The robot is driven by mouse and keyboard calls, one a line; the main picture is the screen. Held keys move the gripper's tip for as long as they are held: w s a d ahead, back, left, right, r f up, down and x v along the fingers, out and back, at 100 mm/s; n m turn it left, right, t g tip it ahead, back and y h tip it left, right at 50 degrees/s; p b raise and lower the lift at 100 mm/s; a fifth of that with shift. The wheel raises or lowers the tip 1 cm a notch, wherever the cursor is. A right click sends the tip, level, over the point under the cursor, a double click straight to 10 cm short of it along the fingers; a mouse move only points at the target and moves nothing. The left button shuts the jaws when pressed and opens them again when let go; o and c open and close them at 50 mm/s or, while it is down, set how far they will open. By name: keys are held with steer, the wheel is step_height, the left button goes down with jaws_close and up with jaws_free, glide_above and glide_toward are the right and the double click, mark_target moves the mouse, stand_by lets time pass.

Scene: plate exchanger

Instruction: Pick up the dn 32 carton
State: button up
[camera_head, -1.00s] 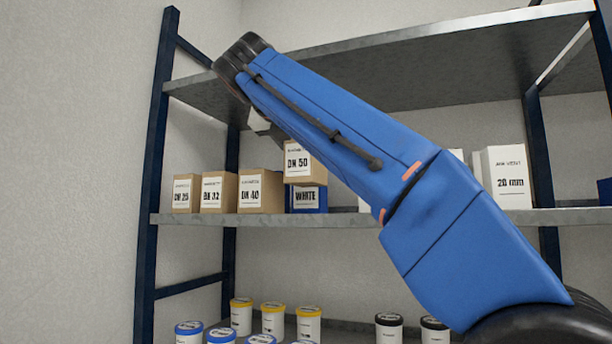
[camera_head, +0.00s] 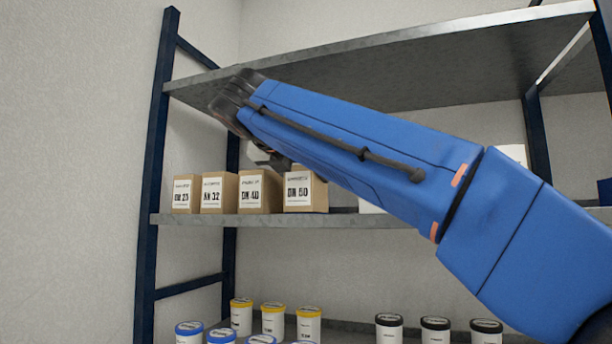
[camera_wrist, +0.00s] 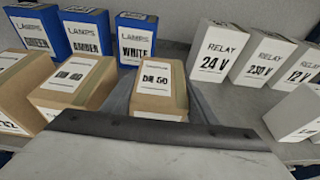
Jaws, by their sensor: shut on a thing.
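The DN 32 carton (camera_head: 218,193) is a brown box with a white label. It stands on the middle shelf between the DN 25 and DN 40 cartons, and is partly cut off at the left of the wrist view (camera_wrist: 20,92). My gripper (camera_wrist: 160,97) is not at it: its fingers are shut on the sides of the DN 50 carton (camera_wrist: 158,92). In the head view, the DN 50 carton (camera_head: 305,192) is at shelf level, right of the DN 40 carton (camera_head: 260,191). My arm hides much of the gripper there.
The DN 25 carton (camera_head: 186,194) is at the row's left end. Blue lamp boxes (camera_wrist: 83,33) stand behind the cartons; white relay boxes (camera_wrist: 215,50) stand to the right. An upper shelf (camera_head: 400,75) is overhead. Tubs (camera_head: 273,319) stand on the lower shelf.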

steer(key=shift+f, duration=0.2)
steer(key=o, duration=1.1)
